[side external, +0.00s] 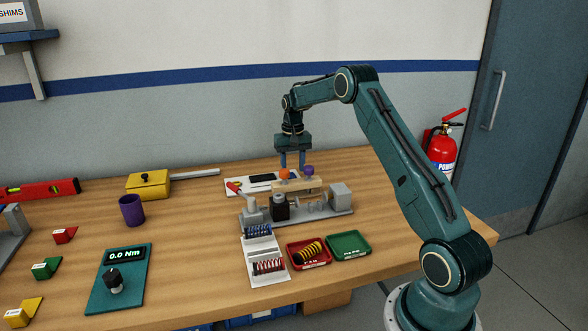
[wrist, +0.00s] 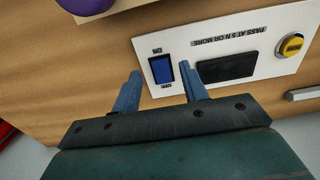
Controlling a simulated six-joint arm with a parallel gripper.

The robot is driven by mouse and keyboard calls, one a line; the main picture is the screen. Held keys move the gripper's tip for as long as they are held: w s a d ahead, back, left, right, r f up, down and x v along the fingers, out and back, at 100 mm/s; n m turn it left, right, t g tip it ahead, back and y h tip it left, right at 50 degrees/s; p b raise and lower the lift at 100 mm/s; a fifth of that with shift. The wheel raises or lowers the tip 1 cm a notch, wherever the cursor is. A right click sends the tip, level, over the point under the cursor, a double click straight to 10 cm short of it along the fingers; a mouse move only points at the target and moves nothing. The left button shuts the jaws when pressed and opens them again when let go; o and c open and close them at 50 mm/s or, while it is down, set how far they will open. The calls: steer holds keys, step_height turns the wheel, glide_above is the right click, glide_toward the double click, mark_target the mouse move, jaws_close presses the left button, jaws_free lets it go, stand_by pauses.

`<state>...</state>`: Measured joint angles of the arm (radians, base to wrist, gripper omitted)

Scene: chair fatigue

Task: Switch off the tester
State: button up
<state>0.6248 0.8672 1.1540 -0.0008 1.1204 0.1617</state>
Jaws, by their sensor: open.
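The tester's white panel (wrist: 265,30) carries a blue rocker switch (wrist: 162,70) with small labels at both ends; which end is pressed I cannot tell. Beside the switch is a dark blank display (wrist: 227,67). In the side view the panel (side external: 232,190) lies behind the grey test rig (side external: 335,214), and the switch cannot be made out. My gripper (side external: 291,165) points down over the panel's right part, open and empty. In the wrist view its fingertips (wrist: 162,80) are on either side of the switch; whether they touch the panel is unclear.
The rig's wooden bar (side external: 300,186) with orange (side external: 284,174) and purple (side external: 308,170) knobs stands close in front of my gripper. A yellow button (wrist: 291,45) is on the panel. Red (side external: 296,262) and green (side external: 348,246) trays and a spring rack (side external: 249,257) sit nearer.

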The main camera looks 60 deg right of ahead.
steer(key=shift+f, duration=1.1)
jaws_close()
steer(key=shift+w+d+r+g+y, duration=0.1)
steer(key=shift+w+d+g+y, duration=0.1)
steer(key=shift+g+y, duration=0.3)
jaws_free()
steer(key=shift+r, duration=0.2)
